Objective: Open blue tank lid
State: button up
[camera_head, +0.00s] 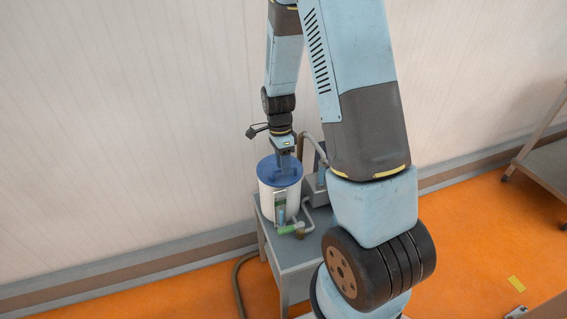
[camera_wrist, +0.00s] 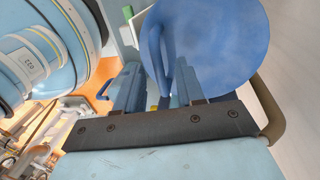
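The white tank (camera_head: 279,203) stands upright on a small grey table, with its blue lid (camera_head: 268,175) seated on top. My gripper (camera_head: 284,160) points down at the lid from just above, and its fingertips overlap the lid in the head view. In the wrist view the round blue lid (camera_wrist: 222,42) fills the upper middle, with a raised blue handle (camera_wrist: 158,48) on it. The two fingers of my gripper (camera_wrist: 156,85) are apart, with the handle between them. A gap shows beside the handle, and I see no firm contact.
A grey table (camera_head: 290,256) carries the tank, with pipes and a green fitting (camera_head: 287,229) at its front. A grey box (camera_head: 315,188) sits to the right of the tank. A pale wall (camera_head: 130,120) is close behind.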

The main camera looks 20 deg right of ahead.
jog(key=shift+c, duration=0.3)
grip_shut()
dwell(1.1)
